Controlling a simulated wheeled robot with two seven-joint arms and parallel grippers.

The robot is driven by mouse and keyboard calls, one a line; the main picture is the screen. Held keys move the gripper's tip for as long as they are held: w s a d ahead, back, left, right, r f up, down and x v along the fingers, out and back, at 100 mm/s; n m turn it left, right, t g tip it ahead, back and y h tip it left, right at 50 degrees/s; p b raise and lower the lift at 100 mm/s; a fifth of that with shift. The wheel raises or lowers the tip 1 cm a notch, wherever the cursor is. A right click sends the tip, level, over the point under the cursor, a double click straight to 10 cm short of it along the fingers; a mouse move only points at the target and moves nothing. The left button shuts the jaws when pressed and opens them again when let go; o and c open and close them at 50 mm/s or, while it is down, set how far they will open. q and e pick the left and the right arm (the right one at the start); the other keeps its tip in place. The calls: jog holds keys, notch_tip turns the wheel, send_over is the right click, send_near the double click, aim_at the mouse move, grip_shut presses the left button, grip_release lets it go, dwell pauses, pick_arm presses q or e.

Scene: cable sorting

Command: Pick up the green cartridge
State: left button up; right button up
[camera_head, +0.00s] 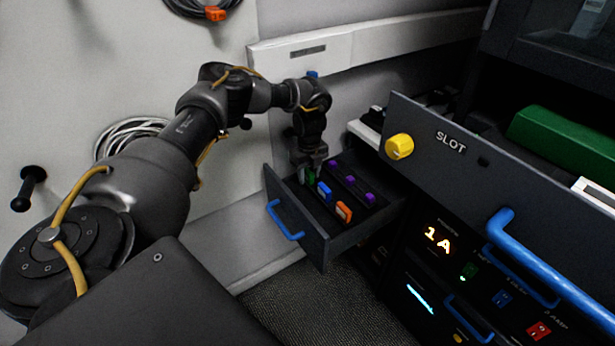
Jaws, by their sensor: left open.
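The green cartridge (310,176) sits in the open dark drawer (327,247), at the near left end of a row with a blue cartridge (324,191) and an orange cartridge (344,211). My left gripper (308,170) points down over the drawer's left end, right at the green cartridge and partly covering it. The gripper is open. I cannot tell whether its fingers touch the cartridge or stand around it. My right gripper is not in view.
Several purple pieces (350,181) stand in the drawer behind the row. The drawer has a blue handle (285,222). To the right, a dark panel marked SLOT (452,142) carries a yellow knob (399,146) and juts out close to the drawer. A green box (560,140) lies behind it.

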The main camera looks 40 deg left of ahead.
pick_arm(q)
grip_shut()
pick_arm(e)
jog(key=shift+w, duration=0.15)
pick_arm(q)
jog(key=shift+r, duration=0.15)
jog(key=shift+r, duration=0.6)
jog(key=r, duration=0.1)
jog(key=s+r, duration=0.1)
jog(key=d+r, duration=0.1)
jog(key=r, duration=0.1)
jog(key=shift+s+r, duration=0.1)
jog(key=shift+s, duration=0.25)
jog(key=s+d+r+p, duration=0.1)
jog(key=s+d+r, duration=0.4)
jog(key=s, duration=0.5)
notch_tip(320, 180, up, 2)
jog(key=shift+s+d+r+p, duration=0.2)
jog(key=shift+s+d+p, duration=0.05)
jog(key=shift+s+p, duration=0.15)
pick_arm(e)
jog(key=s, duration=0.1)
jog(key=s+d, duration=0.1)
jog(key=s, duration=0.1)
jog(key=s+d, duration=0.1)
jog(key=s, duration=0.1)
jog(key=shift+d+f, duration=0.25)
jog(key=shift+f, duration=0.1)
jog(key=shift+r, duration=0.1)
